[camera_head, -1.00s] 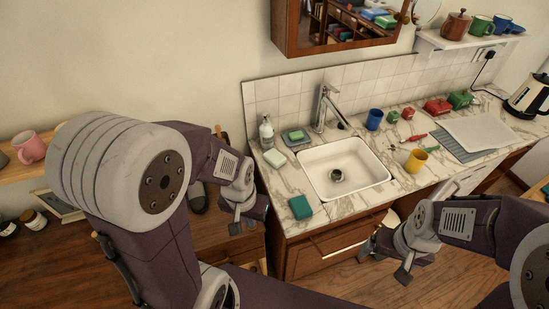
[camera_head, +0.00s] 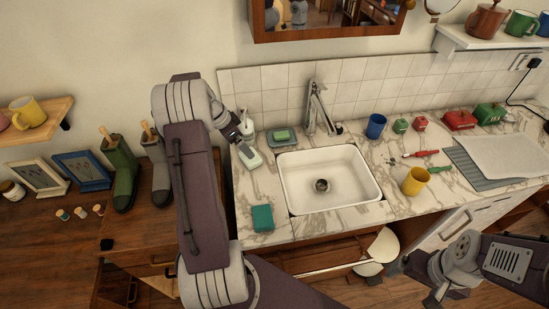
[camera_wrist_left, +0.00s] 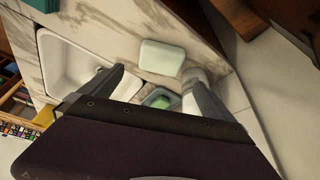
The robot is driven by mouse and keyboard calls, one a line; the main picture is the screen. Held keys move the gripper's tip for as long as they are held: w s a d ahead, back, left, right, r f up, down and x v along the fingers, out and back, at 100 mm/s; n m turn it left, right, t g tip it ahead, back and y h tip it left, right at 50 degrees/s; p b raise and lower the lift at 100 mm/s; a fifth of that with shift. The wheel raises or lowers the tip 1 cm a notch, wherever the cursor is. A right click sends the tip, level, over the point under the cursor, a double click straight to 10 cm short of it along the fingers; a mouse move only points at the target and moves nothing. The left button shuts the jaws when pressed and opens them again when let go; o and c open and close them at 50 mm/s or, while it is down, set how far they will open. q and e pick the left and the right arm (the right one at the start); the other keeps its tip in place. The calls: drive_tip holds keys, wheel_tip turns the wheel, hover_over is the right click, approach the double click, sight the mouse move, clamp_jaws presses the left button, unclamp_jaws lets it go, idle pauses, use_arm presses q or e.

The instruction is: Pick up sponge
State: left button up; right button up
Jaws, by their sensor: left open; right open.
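Several blocks could be the sponge; I cannot tell which by name. A pale green block (camera_head: 250,158) lies on the counter left of the sink, and shows in the left wrist view (camera_wrist_left: 162,57). A teal block (camera_head: 263,218) lies at the counter's front left, its corner in the left wrist view (camera_wrist_left: 42,5). A green block (camera_head: 282,135) sits in a grey dish (camera_head: 272,142) behind. My left gripper (camera_wrist_left: 154,72) is open and empty, its fingers pointing toward the pale block, which appears between them. My right gripper (camera_head: 415,282) is open and empty, in front of the counter.
The white sink (camera_head: 340,202) with its faucet (camera_head: 318,108) is right of the blocks. A soap bottle (camera_wrist_left: 190,92) stands close to my left fingers. A blue cup (camera_head: 376,126) and yellow cup (camera_head: 415,181) stand right of the sink.

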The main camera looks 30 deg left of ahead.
sight(245, 157)
use_arm(q)
drive_tip(key=x, duration=0.3)
drive_tip(key=shift+s+a+f+p, duration=0.15)
drive_tip(key=shift+s+f+p, duration=0.05)
drive_tip(key=shift+p, duration=0.2)
drive_tip(key=shift+w+f, duration=0.15)
drive_tip(key=shift+f, duration=0.05)
drive_tip(key=p+x, duration=0.1)
drive_tip(key=x, duration=0.2)
drive_tip(key=shift+f, duration=0.4)
drive_tip(key=shift+w+d+f, duration=0.1)
drive_tip(key=shift+d+f, duration=0.15)
drive_tip(key=shift+f, duration=0.1)
drive_tip(key=shift+w+f, duration=0.15)
drive_tip(key=c, duration=1.3)
use_arm(e)
drive_tip(key=shift+s+a+r, duration=0.15)
drive_tip(key=shift+s+r, duration=0.05)
drive_tip(key=shift+r, duration=0.4)
drive_tip(key=shift+s+a+r, duration=0.1)
drive_tip(key=shift+s+r, duration=0.1)
drive_tip(key=shift+r, duration=0.4)
